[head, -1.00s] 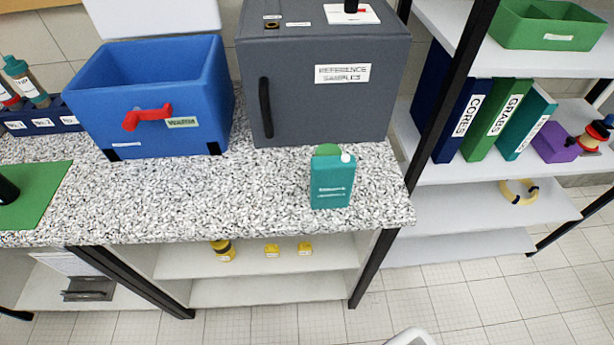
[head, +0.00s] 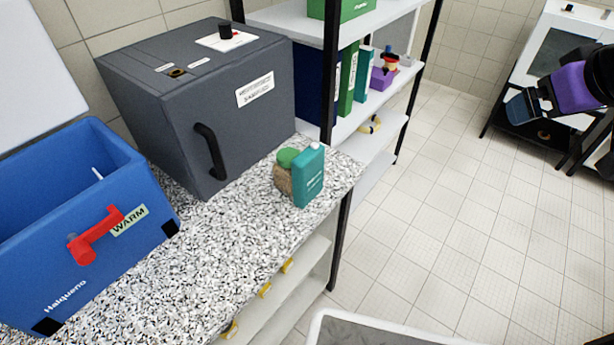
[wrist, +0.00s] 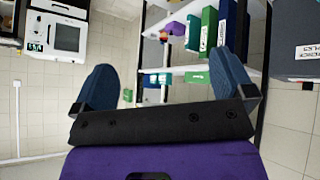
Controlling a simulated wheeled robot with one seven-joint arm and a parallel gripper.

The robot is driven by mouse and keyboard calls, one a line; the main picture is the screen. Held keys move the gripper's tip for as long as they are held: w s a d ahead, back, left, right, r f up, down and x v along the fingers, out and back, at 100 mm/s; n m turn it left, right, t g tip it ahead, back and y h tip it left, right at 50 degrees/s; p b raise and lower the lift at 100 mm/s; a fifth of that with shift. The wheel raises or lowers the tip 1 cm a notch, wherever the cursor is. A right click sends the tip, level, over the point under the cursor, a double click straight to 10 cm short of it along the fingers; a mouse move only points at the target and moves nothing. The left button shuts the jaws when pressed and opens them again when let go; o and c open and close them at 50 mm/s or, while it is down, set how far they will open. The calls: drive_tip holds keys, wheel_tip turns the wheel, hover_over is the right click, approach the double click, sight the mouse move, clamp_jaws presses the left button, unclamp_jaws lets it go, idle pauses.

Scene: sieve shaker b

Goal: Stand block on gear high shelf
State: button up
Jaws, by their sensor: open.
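My gripper (head: 528,104) is at the right of the head view, over open floor and well apart from the shelving. Its two blue-padded fingers are spread and empty in the wrist view (wrist: 163,88). The shelving unit stands beyond the counter; one of its white shelves (head: 350,124) holds upright binders and a purple block-like thing (head: 382,78). A colourful small object (head: 390,63) shows at that purple thing. A higher shelf (head: 290,22) holds a green bin (head: 345,8). I cannot tell which thing or shelf the task names.
A teal container (head: 308,177) and a green-lidded jar (head: 286,172) stand on the speckled counter (head: 240,235). A blue box (head: 150,190) and a grey cabinet (head: 225,105) are on it too. A white machine (head: 560,45) is at the back right. The tiled floor between is clear.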

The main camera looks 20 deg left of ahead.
drive_tip(key=w+a+f+n+y, duration=0.3)
drive_tip(key=w+a+f, duration=0.25)
drive_tip(key=a, duration=0.35)
drive_tip(key=n+g+y, duration=0.2)
drive_tip(key=n+y, duration=0.4)
drive_tip(key=y, duration=0.3)
approach(302, 153)
drive_tip(key=w+f, duration=0.1)
drive_tip(key=shift+g, duration=0.3)
drive_tip(key=x, duration=0.4)
drive_tip(key=shift+w+f, duration=0.1)
drive_tip(key=shift+x, duration=3.15)
drive_tip(key=shift+w, duration=0.15)
drive_tip(key=shift+c, duration=0.5)
drive_tip(key=shift+r, duration=0.2)
drive_tip(key=c, duration=1.2)
